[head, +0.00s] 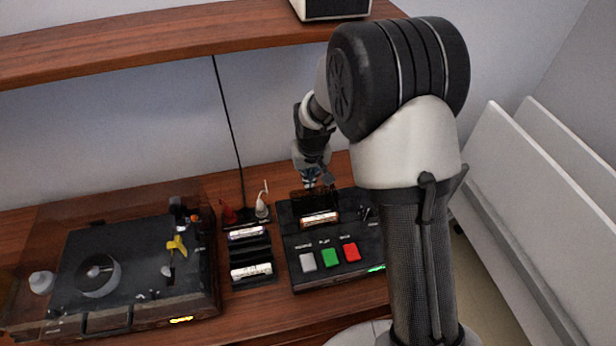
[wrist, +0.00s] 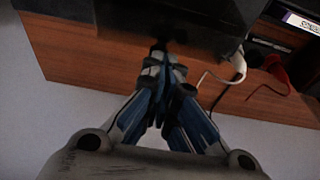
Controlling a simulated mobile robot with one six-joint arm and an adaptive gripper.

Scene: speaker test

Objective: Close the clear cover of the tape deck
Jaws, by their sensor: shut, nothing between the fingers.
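The tape deck (head: 297,262) is a black box on the wooden table, with a grey, a green and a red button at its front. A cassette (head: 319,219) with an orange and white label lies in its well. The clear cover (head: 312,196) is faint and dark; it seems to stand raised behind the cassette, but its exact angle is hard to tell. My gripper (head: 311,182) is shut and empty at the back of the deck, close behind the cover. In the wrist view its closed fingertips (wrist: 165,55) are by the dark deck (wrist: 150,12); contact cannot be told.
A cassette rack (head: 252,256) and a white plug (head: 262,206) and red plug (head: 228,212) stand left of the deck. A turntable (head: 130,265) fills the table's left. A wooden shelf (head: 180,38) hangs above. My arm hides the deck's right side.

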